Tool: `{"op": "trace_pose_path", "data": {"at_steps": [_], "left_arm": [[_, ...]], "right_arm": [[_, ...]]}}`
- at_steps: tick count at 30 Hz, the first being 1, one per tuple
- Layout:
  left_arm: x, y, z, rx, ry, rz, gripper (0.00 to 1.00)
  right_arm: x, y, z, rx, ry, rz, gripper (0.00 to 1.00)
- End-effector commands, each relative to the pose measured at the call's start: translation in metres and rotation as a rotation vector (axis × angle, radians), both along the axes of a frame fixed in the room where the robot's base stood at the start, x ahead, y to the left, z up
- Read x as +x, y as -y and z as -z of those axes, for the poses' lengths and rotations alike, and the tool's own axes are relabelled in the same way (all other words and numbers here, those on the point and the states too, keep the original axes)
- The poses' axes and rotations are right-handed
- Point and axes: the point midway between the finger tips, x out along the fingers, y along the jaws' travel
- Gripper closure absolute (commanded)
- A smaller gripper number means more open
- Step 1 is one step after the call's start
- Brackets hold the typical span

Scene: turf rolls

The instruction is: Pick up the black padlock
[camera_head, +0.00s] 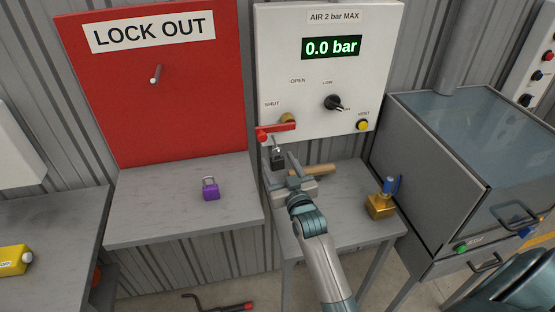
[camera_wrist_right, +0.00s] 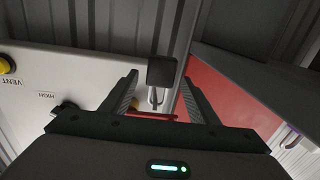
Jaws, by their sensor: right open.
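In the right wrist view, the padlock's dark body (camera_wrist_right: 162,71) and grey shackle (camera_wrist_right: 155,97) show between the two spread fingertips (camera_wrist_right: 159,80). The fingers do not appear closed on it. My left gripper is not in view.
A purple padlock (camera_head: 211,189) stands on the grey shelf under the red LOCK OUT board (camera_head: 200,100). A wooden-handled tool (camera_head: 318,170) and a brass block (camera_head: 381,206) lie on the right bench. A grey cabinet (camera_head: 425,165) stands right. The gauge reads 0.0 bar.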

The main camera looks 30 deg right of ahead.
Motion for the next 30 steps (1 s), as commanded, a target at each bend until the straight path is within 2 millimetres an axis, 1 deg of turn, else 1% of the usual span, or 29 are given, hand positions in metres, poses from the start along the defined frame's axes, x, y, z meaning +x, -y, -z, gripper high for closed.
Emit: {"op": "trace_pose_path", "data": {"at_steps": [1,3,6,20,21,23,24,27,28,29,30], "left_arm": [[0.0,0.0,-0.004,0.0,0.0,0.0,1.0],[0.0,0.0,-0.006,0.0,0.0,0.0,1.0],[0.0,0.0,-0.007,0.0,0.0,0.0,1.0],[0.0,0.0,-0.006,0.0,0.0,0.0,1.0],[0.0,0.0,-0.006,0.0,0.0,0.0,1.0],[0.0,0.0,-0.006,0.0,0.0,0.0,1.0],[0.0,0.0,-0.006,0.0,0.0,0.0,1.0],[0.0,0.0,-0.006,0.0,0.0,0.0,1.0],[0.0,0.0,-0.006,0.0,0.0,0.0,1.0],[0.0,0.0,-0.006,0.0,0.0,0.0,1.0],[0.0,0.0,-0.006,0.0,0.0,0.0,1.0]], "right_arm": [[0.007,0.002,-0.003,-0.001,0.001,0.0,0.45],[0.013,0.003,-0.003,-0.001,0.002,0.0,0.45],[0.017,0.003,-0.001,-0.001,0.001,0.0,0.45],[0.018,0.003,0.0,-0.001,0.001,-0.001,0.45],[0.018,0.003,0.0,-0.001,0.001,-0.001,0.48],[0.018,0.003,0.0,-0.001,0.001,-0.001,0.62],[0.018,0.003,0.0,-0.001,0.001,-0.001,0.72],[0.018,0.003,0.0,-0.001,0.001,-0.001,0.92],[0.018,0.003,0.0,-0.001,0.001,-0.001,0.92],[0.018,0.003,-0.001,-0.001,0.002,-0.001,0.96],[0.018,0.003,-0.001,-0.001,0.002,-0.001,0.96]]}}
